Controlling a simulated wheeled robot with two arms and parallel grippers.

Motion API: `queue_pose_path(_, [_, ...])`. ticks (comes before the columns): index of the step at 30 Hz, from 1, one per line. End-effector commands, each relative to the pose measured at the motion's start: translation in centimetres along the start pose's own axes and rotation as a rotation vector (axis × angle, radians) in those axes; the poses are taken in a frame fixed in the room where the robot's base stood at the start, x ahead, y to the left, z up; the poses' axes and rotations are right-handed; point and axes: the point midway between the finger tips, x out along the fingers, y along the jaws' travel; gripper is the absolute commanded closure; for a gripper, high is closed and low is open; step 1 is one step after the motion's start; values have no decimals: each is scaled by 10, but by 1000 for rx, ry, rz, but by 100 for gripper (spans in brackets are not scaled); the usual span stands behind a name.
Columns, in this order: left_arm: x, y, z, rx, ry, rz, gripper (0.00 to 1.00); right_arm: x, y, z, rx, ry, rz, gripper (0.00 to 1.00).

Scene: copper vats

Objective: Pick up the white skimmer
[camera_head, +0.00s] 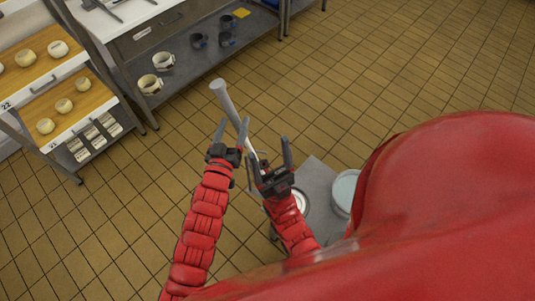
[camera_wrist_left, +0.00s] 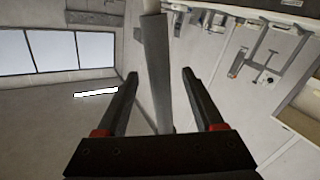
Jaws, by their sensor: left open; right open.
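A long pale grey handle, likely that of the white skimmer (camera_head: 225,100), slants from upper left down to the grippers in the head view. It gets thinner and whiter lower down, and its lower end is hidden. My left gripper (camera_head: 232,129) is open beside the handle. In the left wrist view the handle (camera_wrist_left: 157,70) appears between the open fingers (camera_wrist_left: 160,85), without clear contact on either. My right gripper (camera_head: 271,158) is open, lower and to the right, near the thin lower part. I cannot tell whether it touches it.
A grey platform (camera_head: 318,178) holds a pale container (camera_head: 344,188) and a round white-rimmed thing (camera_head: 302,201) partly hidden by my right arm. A steel table with mugs (camera_head: 163,61) and a cart with cheeses (camera_head: 64,105) stand upper left. The tiled floor (camera_head: 400,70) is clear.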

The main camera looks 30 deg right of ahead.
Motion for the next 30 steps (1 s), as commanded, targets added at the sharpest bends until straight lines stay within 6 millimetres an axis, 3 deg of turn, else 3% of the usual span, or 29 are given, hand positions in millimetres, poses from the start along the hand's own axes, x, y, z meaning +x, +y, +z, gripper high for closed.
queue_pose_path(5, [19, 1, -2, -1, 1, 1, 31, 12, 1, -2, 0, 0, 0, 25])
queue_pose_path(12, [20, 0, 0, -1, 2, 1, 33, 10, 0, -2, 0, 0, 0, 25])
queue_pose_path(23, [20, 0, 0, -1, 2, 1, 97, 10, 0, -2, 0, 0, 0, 25])
queue_pose_path(30, [20, 0, 0, -1, 2, 1, 100, 10, 0, -2, 0, 0, 0, 25])
